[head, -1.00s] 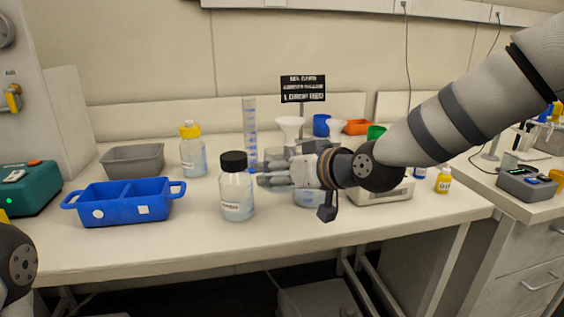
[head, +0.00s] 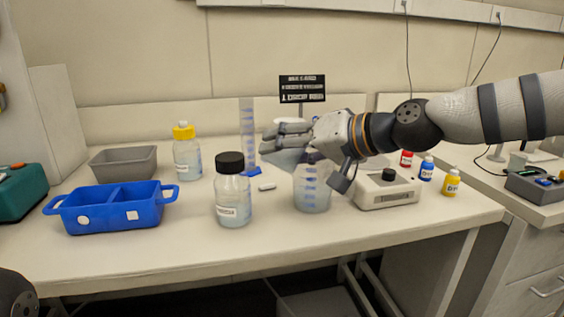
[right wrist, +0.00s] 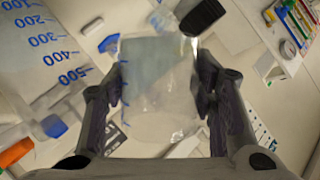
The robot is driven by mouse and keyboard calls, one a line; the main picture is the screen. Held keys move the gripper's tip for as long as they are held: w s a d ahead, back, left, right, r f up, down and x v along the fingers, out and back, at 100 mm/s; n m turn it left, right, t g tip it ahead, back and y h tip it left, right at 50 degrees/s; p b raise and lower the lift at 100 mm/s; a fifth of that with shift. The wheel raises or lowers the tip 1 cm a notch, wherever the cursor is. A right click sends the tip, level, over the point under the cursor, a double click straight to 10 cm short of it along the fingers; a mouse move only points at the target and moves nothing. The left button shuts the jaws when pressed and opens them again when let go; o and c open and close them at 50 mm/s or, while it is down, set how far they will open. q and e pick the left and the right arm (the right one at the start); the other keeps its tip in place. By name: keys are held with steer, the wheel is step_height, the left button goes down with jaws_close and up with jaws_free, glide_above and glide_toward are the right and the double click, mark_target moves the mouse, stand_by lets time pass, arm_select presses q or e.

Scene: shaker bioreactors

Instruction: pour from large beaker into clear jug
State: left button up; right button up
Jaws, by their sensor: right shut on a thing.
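My right gripper (head: 288,136) is shut on the large clear beaker (head: 284,158), holding it above the table. The beaker looks strongly tilted, with pale grey-blue contents showing. In the right wrist view, the beaker (right wrist: 158,95) sits between both fingers (right wrist: 160,98). The clear jug (head: 312,192), with blue markings, stands upright on the table below and slightly right of the beaker. The gripper and beaker cover part of its top. I cannot tell whether liquid is flowing. My left gripper is out of view.
A black-capped bottle (head: 233,195) stands left of the jug, and a tall graduated cylinder (head: 247,135) behind. A white device (head: 388,190) stands close right. A blue divided tray (head: 85,220) and yellow-capped bottle (head: 187,158) are farther left. The front table strip is clear.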

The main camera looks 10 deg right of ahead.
steer(key=shift+w+d+r+m, duration=0.25)
steer(key=shift+d+r+m, duration=0.05)
steer(key=shift+d+r, duration=0.05)
steer(key=shift+r, duration=0.15)
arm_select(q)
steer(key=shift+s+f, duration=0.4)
arm_select(e)
steer(key=shift+y, duration=0.3)
arm_select(q)
steer(key=shift+b, duration=0.3)
arm_select(e)
steer(key=shift+d+m+y, duration=0.1)
steer(key=shift+m+y, duration=0.2)
steer(key=shift+m, duration=0.3)
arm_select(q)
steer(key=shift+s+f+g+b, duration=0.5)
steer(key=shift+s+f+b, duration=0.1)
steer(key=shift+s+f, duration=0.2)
arm_select(e)
steer(key=shift+d+r+m+g+y, duration=0.15)
steer(key=shift+r+m+g+y, duration=0.2)
steer(key=shift+m+y, duration=0.45)
steer(key=shift+m, duration=0.3)
